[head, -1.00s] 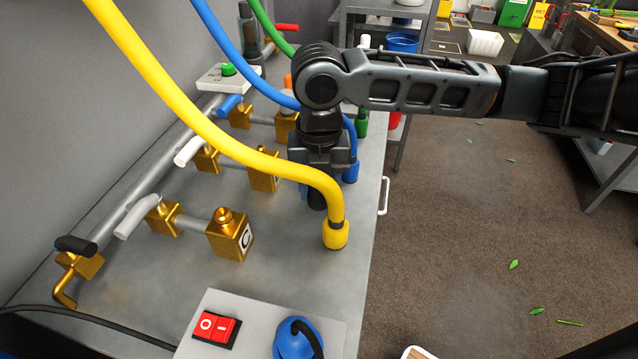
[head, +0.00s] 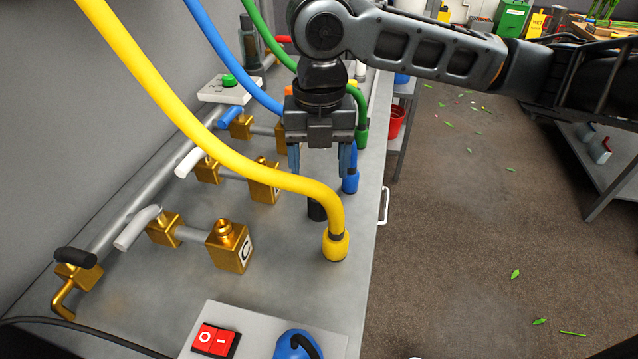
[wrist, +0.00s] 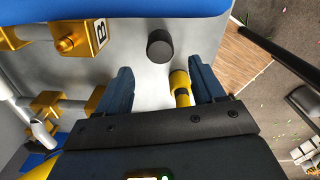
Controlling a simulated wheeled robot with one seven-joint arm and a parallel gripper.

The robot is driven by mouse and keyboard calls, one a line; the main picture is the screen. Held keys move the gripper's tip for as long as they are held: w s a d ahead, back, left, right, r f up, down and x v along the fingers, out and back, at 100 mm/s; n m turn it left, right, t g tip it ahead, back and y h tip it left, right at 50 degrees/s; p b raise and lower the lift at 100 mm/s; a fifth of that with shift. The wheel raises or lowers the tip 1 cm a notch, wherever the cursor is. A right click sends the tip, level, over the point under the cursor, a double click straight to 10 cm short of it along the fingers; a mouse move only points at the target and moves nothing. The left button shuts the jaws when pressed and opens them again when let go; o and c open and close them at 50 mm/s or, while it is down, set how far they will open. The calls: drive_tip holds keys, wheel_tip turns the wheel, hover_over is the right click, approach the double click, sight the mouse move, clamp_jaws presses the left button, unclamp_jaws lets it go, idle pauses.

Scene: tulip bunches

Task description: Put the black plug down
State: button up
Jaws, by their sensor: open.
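The black plug (head: 316,209) stands on the grey metal bench top, partly behind the yellow hose in the head view. In the wrist view the plug (wrist: 160,44) is a dark round piece on the bench, ahead of the fingertips and clear of them. My gripper (head: 322,172) is open and empty above the plug, its two blue fingers apart, pointing down. It also shows in the wrist view (wrist: 158,78). The brass block marked C (head: 230,247) has an uncovered threaded top.
A yellow hose (head: 270,177) with a yellow end (head: 336,246) arches close in front of my gripper. Blue (head: 350,181) and green (head: 362,134) hose ends stand behind. Brass valves and pipes line the left. A red switch (head: 216,340) is at the front.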

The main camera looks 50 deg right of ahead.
sight(321, 194)
drive_tip(key=shift+r, duration=2.2)
drive_tip(key=shift+s+d, duration=0.1)
